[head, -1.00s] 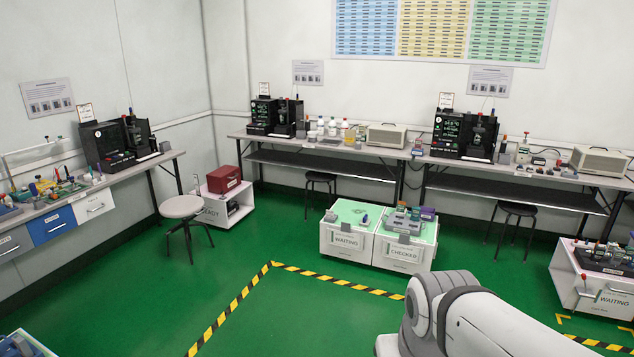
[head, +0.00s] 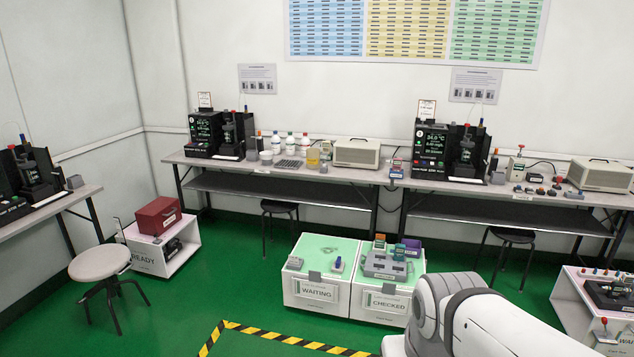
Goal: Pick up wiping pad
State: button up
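I cannot pick out a wiping pad for certain; the small items are too small to tell apart. My gripper is out of view; only a white and grey part of my own arm shows at the lower right. The far bench (head: 300,186) carries white bottles (head: 291,143), small tubs, a dark grid-like tray (head: 289,164) and a yellowish container (head: 313,158). A white cart marked WAITING (head: 315,290) has a few small items on its green top. The cart marked CHECKED (head: 382,302) beside it holds a grey tray (head: 387,265) with small coloured devices.
Black test stations (head: 222,133) and another (head: 450,150) stand on the far benches. A stool (head: 100,263) and the READY cart (head: 146,256) with a red box (head: 158,215) are at left. Another cart (head: 575,305) is at right. Green floor between stool and WAITING cart is open.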

aim_at(338, 265)
jog(key=z, duration=0.1)
jog(key=i, duration=3.2)
jog(key=z, duration=0.05)
